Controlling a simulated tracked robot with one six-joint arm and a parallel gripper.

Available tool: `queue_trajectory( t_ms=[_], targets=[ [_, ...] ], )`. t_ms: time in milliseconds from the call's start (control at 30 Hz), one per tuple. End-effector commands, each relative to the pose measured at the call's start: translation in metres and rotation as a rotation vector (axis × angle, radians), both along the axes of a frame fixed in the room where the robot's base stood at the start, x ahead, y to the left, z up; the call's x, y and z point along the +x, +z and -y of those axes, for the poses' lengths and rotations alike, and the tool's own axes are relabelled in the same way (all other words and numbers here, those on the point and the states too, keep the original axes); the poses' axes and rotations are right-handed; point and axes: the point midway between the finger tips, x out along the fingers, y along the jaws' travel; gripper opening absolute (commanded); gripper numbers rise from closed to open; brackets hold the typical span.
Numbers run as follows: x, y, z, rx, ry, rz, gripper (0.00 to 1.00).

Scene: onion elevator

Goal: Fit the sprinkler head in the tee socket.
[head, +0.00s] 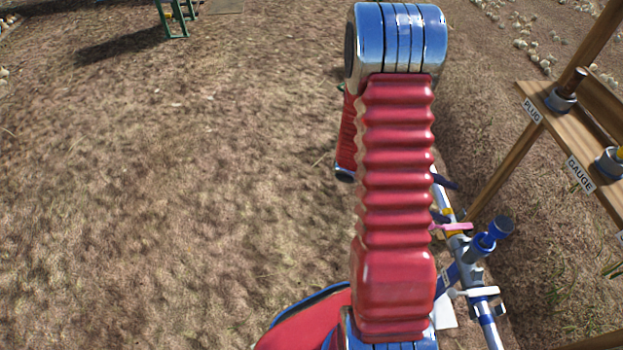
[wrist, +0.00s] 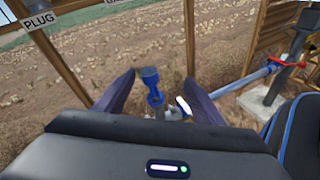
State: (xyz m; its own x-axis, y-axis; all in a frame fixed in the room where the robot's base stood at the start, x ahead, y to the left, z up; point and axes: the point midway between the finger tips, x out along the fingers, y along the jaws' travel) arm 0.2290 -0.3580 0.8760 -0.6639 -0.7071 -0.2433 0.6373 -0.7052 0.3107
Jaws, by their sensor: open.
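A blue part with a wider top, which looks like the sprinkler head (head: 497,228), stands tilted at the grey tee (head: 472,272) on the pipe at lower right in the head view. In the wrist view the blue head (wrist: 150,78) stands upright in the gap between my fingers, with the tee (wrist: 160,114) below it. My gripper (wrist: 155,85) is open, its two dark fingers spread either side of the head with visible gaps. I cannot tell how deep the head sits in the socket. In the head view my arm hides most of the gripper.
A wooden rack (head: 545,92) at the right holds parts labelled PLUG (head: 567,92) and GAUGE (head: 610,162). A blue pipe (wrist: 240,82) runs right to a grey post with a red handle (wrist: 288,62). A green stand (head: 175,18) is far left. The dry ground at left is clear.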

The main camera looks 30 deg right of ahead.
Motion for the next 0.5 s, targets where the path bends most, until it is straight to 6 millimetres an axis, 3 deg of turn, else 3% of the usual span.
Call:
queue_trajectory(
  t_ms=[500],
  targets=[
    [0.023, 0.058, -0.081, 0.093, -0.117, 0.415, 0.63]
  ],
)
